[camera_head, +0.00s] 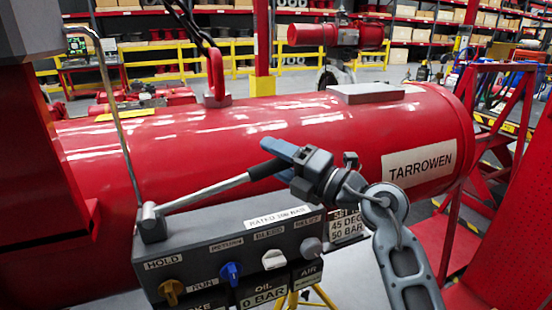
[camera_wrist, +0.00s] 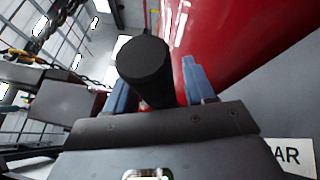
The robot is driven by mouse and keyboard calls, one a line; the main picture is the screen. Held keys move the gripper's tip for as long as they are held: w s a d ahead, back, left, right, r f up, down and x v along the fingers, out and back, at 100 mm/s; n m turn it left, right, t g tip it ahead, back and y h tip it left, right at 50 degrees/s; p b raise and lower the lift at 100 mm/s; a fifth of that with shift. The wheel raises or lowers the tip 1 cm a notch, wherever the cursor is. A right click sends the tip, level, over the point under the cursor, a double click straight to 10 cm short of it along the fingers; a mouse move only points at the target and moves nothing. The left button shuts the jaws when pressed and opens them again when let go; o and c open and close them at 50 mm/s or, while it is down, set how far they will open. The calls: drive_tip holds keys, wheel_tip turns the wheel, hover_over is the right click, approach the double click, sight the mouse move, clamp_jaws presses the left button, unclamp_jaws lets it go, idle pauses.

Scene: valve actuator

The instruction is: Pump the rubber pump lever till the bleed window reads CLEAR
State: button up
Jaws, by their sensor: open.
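The pump lever (camera_head: 205,191) is a grey rod with a black rubber grip (camera_head: 264,169). It rises to the right from a pivot on the grey control block (camera_head: 235,232). My gripper (camera_head: 281,161) is at the grip's right end. In the wrist view the round black end of the grip (camera_wrist: 146,70) stands between the two blue fingers, with a gap before the right finger. My gripper is open around the grip. The block's panel reads OIL and AIR, with 0 BAR below. I cannot make out a bleed window reading.
The red TARROWEN cylinder (camera_head: 270,145) lies close behind the lever and my gripper. A thin bent rod (camera_head: 119,120) stands beside the lever's pivot. A red frame (camera_head: 500,170) stands at right.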

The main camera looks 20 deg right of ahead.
drive_tip(key=v, duration=0.7)
drive_tip(key=shift+s+d+f+b, duration=0.1)
drive_tip(key=shift+s+d+b, duration=0.15)
drive_tip(key=shift+b, duration=0.15)
drive_tip(key=shift+c, duration=0.4)
